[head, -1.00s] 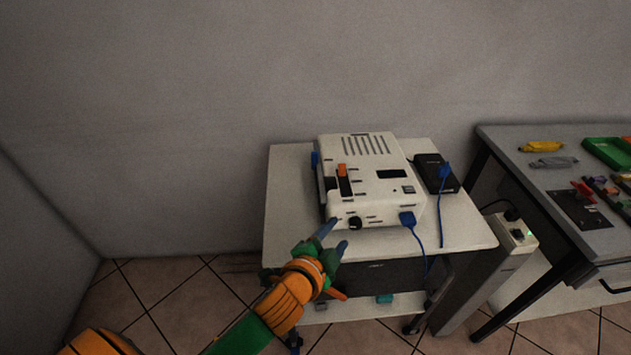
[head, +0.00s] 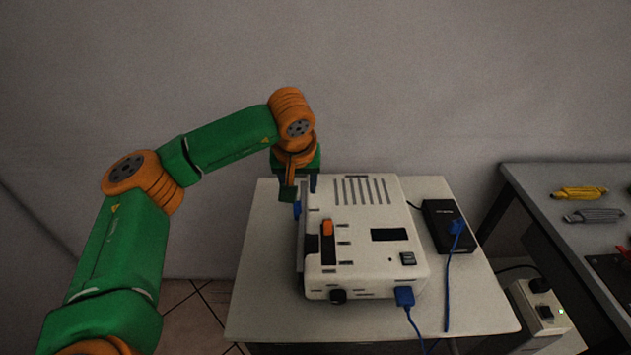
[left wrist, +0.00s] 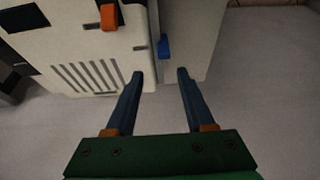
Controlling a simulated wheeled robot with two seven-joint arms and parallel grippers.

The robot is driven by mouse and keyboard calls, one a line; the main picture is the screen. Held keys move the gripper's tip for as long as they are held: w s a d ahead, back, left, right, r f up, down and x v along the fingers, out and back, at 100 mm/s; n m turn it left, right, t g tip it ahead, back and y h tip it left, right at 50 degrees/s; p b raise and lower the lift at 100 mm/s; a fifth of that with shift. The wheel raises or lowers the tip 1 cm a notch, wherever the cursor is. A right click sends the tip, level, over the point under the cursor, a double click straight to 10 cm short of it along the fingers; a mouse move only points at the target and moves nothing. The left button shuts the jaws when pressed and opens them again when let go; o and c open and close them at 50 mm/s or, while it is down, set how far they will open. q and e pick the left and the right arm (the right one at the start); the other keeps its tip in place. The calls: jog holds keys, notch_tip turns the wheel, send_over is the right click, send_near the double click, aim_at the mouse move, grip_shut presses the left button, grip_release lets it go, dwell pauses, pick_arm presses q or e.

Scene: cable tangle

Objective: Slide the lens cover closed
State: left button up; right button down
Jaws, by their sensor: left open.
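The white projector-like device (head: 370,262) sits on a small table, with a black slot and an orange slider (head: 327,228) on its top. A blue tab (head: 297,209) sticks out at its left side; it also shows in the left wrist view (left wrist: 164,47). No part is clearly recognisable as the lens cover; the blue tab may belong to it. My left gripper (head: 301,190) points down at the device's back left corner, near the blue tab. In the left wrist view its blue fingers (left wrist: 160,74) are apart and empty, with the tab just beyond the gap. My right gripper is not in view.
A blue cable (head: 447,290) runs from a black box (head: 447,226) right of the device, and a blue plug (head: 404,296) sits in its front. A grey workbench (head: 535,190) with tools stands at the right. The small table's front left (head: 262,300) is bare.

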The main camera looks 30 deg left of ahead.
aim_at(297, 203)
pick_arm(q)
jog(key=x, duration=0.2)
jog(key=s+p+x, duration=0.1)
jog(key=x, duration=0.2)
jog(key=shift+f, duration=0.5)
jog(key=shift+s+r, duration=0.15)
jog(key=shift+s, duration=0.05)
grip_shut()
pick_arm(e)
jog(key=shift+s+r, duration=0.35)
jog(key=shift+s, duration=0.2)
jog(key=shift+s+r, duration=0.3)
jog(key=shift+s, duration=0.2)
